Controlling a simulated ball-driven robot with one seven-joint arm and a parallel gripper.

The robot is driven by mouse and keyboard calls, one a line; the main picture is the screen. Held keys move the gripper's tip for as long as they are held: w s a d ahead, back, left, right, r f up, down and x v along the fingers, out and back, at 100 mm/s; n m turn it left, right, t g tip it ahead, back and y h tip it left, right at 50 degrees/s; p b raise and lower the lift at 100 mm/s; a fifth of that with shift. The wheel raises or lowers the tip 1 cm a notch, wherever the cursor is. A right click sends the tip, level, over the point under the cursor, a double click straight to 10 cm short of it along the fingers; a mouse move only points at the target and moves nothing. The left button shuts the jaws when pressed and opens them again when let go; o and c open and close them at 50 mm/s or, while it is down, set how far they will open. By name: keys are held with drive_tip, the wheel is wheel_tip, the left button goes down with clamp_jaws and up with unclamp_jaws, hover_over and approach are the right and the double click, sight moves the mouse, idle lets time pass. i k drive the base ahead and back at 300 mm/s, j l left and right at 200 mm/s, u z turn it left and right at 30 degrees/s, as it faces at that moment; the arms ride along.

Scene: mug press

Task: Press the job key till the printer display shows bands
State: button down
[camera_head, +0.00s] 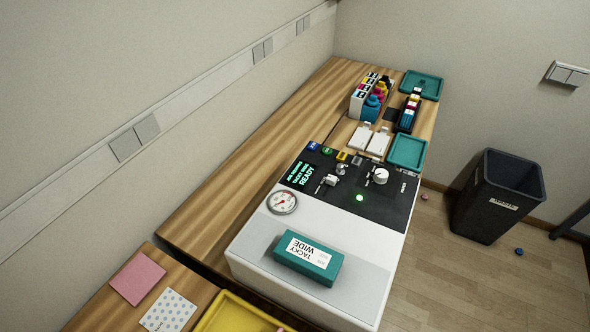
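The printer (255,243) is a white machine with a black control panel on the wooden bench. Its display (299,177) glows green at the panel's left; the large word reads READY, and the smaller lines above are hard to read. A row of small keys runs along the panel's back edge: blue (314,147), green (327,151), yellow (342,156) and a greyish one (357,161). Their labels are too small to read, so I cannot tell which is the job key. My gripper is not in view.
A teal box labelled TACKY WIDE (308,259) lies on the printer's front. Ink bottles and teal trays (421,84) are behind. A black bin (494,197) stands right.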

sight(313, 146)
drive_tip(key=i+l+u, duration=0.15)
drive_tip(key=i+l, duration=0.45)
drive_tip(key=i+l+u, duration=0.1)
drive_tip(key=i+l, duration=0.4)
drive_tip(key=l, duration=0.15)
